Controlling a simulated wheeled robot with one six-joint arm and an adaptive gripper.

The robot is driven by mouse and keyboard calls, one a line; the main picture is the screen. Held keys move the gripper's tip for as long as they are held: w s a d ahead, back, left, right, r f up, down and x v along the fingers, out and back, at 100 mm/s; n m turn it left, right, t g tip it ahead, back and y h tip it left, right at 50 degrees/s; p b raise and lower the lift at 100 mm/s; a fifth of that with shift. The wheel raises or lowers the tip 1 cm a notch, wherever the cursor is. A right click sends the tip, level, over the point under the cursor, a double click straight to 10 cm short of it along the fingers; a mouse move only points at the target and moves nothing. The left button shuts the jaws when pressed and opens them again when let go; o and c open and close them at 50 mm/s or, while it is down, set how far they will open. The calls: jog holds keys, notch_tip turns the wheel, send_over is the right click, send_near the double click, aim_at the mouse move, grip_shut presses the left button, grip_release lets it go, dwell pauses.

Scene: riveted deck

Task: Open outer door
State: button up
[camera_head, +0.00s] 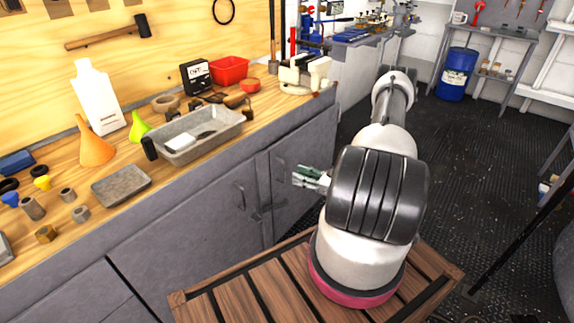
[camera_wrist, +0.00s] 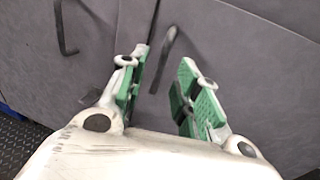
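Grey cabinet doors close the front below the wooden worktop. In the head view, the left door (camera_head: 190,225) has a dark bar handle (camera_head: 240,196) and the right door (camera_head: 304,150) has another (camera_head: 281,170). Both doors look shut. My gripper (camera_head: 307,176) is in front of the right door. In the wrist view, my gripper (camera_wrist: 160,78) is open, green pads apart. A bent dark handle (camera_wrist: 165,52) shows between and beyond the fingertips; I cannot tell whether they touch it. The other handle (camera_wrist: 62,28) is to the left.
The worktop (camera_head: 130,172) carries a metal tray (camera_head: 240,122), funnels, a white bottle (camera_head: 98,98) and a red bin (camera_head: 229,69). A dark latch-like piece (camera_head: 268,210) sits low between the doors. Open dark floor (camera_head: 450,150) lies to the right, with a blue drum (camera_head: 457,75) behind.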

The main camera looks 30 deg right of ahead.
send_over(284, 180)
jog(key=shift+w+d+r+t, duration=0.2)
jog(key=shift+w+r+t, duration=0.1)
jog(key=shift+r, duration=0.1)
grip_shut()
jog(key=shift+s, duration=0.1)
